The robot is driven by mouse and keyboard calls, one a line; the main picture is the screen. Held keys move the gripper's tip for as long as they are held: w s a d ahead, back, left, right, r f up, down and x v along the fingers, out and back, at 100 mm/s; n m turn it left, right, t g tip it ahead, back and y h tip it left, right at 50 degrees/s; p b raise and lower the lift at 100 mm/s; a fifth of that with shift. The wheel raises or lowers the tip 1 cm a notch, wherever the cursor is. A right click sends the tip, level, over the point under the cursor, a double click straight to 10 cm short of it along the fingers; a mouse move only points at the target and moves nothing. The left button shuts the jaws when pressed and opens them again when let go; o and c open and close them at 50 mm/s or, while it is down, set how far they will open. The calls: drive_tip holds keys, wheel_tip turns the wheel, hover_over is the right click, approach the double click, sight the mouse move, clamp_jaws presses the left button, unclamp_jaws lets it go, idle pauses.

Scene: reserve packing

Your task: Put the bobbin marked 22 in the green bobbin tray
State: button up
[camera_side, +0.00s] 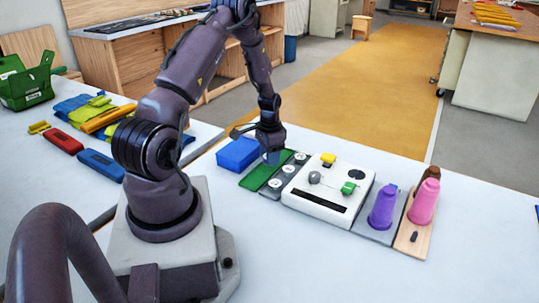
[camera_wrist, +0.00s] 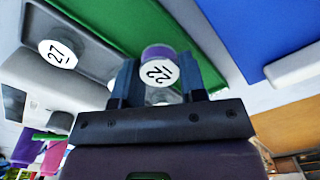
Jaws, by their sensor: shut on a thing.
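The bobbin marked 22 (camera_wrist: 158,70) has a white face and a purple rim. My gripper (camera_wrist: 158,84) is shut on it, with one finger on each side. The green bobbin tray (camera_wrist: 121,22) lies behind the bobbin in the wrist view. In the side view my gripper (camera_side: 271,154) is over the far end of the green tray (camera_side: 262,174); the held bobbin is not clearly seen there, and its height above the tray is hard to tell. Another bobbin marked 27 (camera_wrist: 57,53) sits in the grey tray (camera_wrist: 92,60).
The side view shows several white-faced bobbins in the grey tray (camera_side: 281,177) beside the green one. A blue box (camera_side: 238,153) stands close on the left. A white machine (camera_side: 318,196) is on the right, then purple (camera_side: 383,208) and pink (camera_side: 424,203) cones.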

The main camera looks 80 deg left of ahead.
drive_tip(key=shift+f, duration=0.1)
drive_tip(key=shift+f, duration=0.5)
drive_tip(key=o, duration=0.9)
drive_tip(key=shift+r, duration=0.1)
